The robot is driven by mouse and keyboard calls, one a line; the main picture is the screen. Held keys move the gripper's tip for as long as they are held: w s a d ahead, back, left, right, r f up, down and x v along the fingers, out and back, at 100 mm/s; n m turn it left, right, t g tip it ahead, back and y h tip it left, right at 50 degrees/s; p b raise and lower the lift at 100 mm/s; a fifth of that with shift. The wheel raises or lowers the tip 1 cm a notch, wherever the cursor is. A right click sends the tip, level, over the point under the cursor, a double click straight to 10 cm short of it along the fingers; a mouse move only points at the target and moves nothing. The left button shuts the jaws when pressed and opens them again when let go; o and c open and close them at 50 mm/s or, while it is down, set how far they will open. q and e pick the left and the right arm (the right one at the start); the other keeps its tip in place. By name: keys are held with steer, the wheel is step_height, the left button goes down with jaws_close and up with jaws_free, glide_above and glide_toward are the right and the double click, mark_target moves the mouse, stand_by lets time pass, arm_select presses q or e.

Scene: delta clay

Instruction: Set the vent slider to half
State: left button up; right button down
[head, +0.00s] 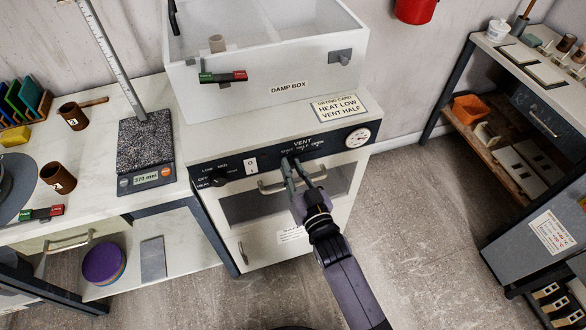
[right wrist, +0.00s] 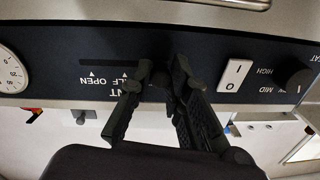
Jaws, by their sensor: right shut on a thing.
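The drying cabinet (head: 227,205) has a dark control panel with a VENT slider marked SHUT, HALF and OPEN. In the right wrist view, upside down, the slider slot (right wrist: 100,63) runs above the OPEN and partly covered HALF labels. My right gripper (head: 290,162) is at the panel, shut on the vent slider's knob, which its fingers mostly hide. In the right wrist view the gripper (right wrist: 160,78) sits beyond the HALF mark, on the side away from OPEN. The SHUT label is hidden there. My left gripper is not in view.
A card (head: 339,107) on the cabinet top reads HEAT LOW, VENT HALF. The dial gauge (head: 358,136), rocker switch (head: 251,160) and heat knob (head: 218,182) share the panel. The cabinet's handle (head: 270,188) lies just below my gripper. The damp box (head: 265,70) stands behind.

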steer(key=d, duration=0.2)
steer(key=w+d+p, duration=0.1)
steer(key=d, duration=0.1)
steer(key=shift+w, duration=0.15)
steer(key=shift+a, duration=0.1)
steer(key=c, duration=1.5)
jaws_free()
steer(key=v, duration=1.2)
